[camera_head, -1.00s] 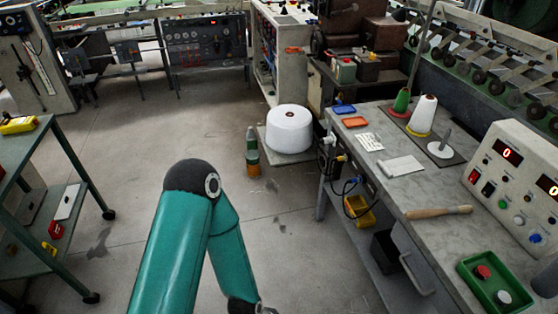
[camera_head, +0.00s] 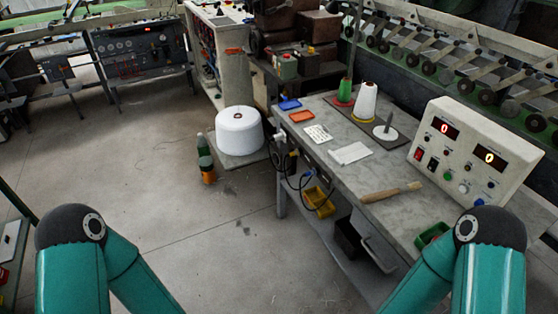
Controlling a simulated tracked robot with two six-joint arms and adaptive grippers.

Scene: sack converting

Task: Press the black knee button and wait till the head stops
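The workbench (camera_head: 330,136) stands right of centre, its near side facing the open floor. Small fittings, a black part (camera_head: 291,162) and black cables hang at its near left edge. I cannot tell whether the black knee button is among them. A brown machine (camera_head: 284,22) stands behind the bench, and I cannot tell whether it holds the head.
A white thread cone (camera_head: 239,132) stands on a low base beside the bench's left end, with a green-and-orange bottle (camera_head: 206,160) near it. A wooden-handled tool (camera_head: 390,192) lies on the bench. A green tray (camera_head: 432,234) is partly behind my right arm. Centre floor is clear.

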